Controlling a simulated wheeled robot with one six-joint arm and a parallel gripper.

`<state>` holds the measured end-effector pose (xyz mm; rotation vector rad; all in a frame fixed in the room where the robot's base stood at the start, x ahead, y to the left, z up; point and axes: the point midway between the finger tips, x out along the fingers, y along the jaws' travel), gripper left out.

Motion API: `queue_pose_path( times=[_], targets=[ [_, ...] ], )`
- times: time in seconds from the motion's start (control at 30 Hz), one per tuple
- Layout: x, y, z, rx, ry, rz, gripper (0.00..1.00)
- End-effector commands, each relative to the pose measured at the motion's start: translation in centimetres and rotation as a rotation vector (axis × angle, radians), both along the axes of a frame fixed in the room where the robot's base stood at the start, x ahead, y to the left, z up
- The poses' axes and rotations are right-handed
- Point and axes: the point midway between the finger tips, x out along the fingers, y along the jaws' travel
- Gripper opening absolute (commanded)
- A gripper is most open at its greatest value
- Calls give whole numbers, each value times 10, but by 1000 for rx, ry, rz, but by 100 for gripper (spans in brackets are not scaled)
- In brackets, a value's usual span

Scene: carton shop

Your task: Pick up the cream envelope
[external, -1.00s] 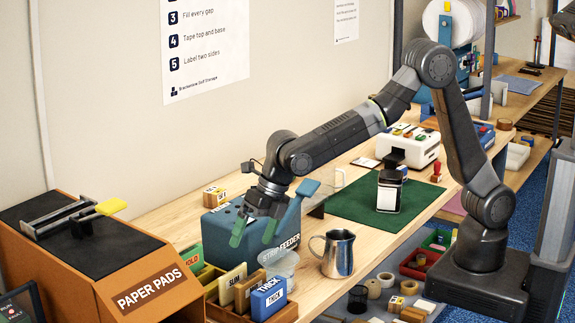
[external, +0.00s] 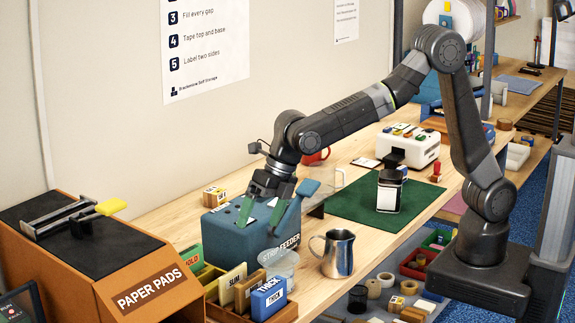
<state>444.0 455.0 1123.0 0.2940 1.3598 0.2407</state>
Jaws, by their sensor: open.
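A cream, flat, upright packet with dark lettering (external: 233,283), which looks like the cream envelope, stands in a wooden tray (external: 288,312) at the lower middle. Its lower part is hidden by the tray.
A clear cup (external: 280,262) and a metal pitcher (external: 338,253) stand right of the tray. An orange paper pads stand (external: 140,290) is at left. A small wooden block (external: 214,196) and a red mug (external: 316,157) are behind. A green mat (external: 350,205) lies farther right.

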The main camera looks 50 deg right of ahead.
Motion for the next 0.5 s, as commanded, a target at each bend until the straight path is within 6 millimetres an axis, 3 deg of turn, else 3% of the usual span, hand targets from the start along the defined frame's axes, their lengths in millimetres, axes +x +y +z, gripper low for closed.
queue_pose_path(
  times=[0.37,0.5],
  targets=[
    [0,0,0,0,0,0,100],
    [4,9,-8,-31,5,9,100]
  ],
)
